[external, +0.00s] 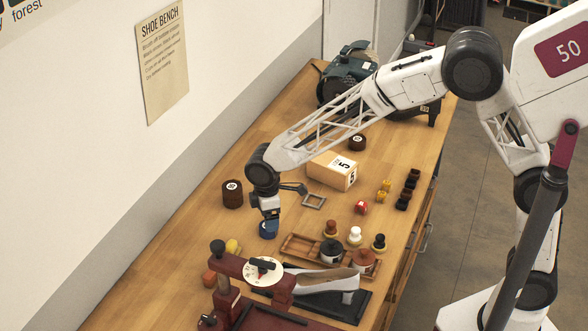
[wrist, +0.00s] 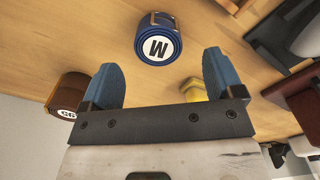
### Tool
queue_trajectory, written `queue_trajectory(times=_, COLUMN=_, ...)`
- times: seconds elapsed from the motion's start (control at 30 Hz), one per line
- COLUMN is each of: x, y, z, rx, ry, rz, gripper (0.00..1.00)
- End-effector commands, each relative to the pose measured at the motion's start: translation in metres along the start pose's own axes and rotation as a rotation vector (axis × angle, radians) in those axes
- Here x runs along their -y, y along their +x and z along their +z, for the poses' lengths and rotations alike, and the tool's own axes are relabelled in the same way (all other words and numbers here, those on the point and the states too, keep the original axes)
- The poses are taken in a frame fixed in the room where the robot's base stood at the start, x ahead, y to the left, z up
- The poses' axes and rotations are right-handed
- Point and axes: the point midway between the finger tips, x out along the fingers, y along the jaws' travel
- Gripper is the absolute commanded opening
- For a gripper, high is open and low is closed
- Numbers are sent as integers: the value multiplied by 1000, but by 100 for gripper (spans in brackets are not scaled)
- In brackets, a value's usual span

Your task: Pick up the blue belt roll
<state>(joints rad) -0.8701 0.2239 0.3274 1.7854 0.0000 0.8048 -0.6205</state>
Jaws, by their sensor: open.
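The blue belt roll (wrist: 158,40) stands on the wooden bench with a white round label marked with a letter facing up. In the external view the blue roll (external: 268,229) shows just below my gripper (external: 269,217), partly covered by it. In the wrist view my gripper (wrist: 160,85) has its two blue-padded fingers wide apart, with nothing between them. The roll lies beyond the fingertips, roughly in line with the gap. I cannot tell the exact height of the fingers above it.
A brown roll (external: 232,194) stands to the left, and a yellow item (external: 233,246) sits nearby. A red press (external: 262,270) and a wooden tray (external: 297,245) with pots are close on the near side. A cardboard box (external: 332,170) stands farther back.

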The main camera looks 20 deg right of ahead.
Motion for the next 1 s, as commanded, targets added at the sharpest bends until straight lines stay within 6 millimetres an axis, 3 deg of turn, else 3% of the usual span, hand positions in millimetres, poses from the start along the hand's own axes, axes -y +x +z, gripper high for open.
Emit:
queue_trajectory(times=0.17, x=0, y=7, z=0, rx=1, ry=0, rz=-1, gripper=87)
queue_trajectory(times=0.6, x=-2, y=49, z=-1, rx=1, ry=0, rz=-1, gripper=87)
queue_trajectory(times=1.0, x=-2, y=52, z=-1, rx=0, ry=0, rz=0, gripper=87)
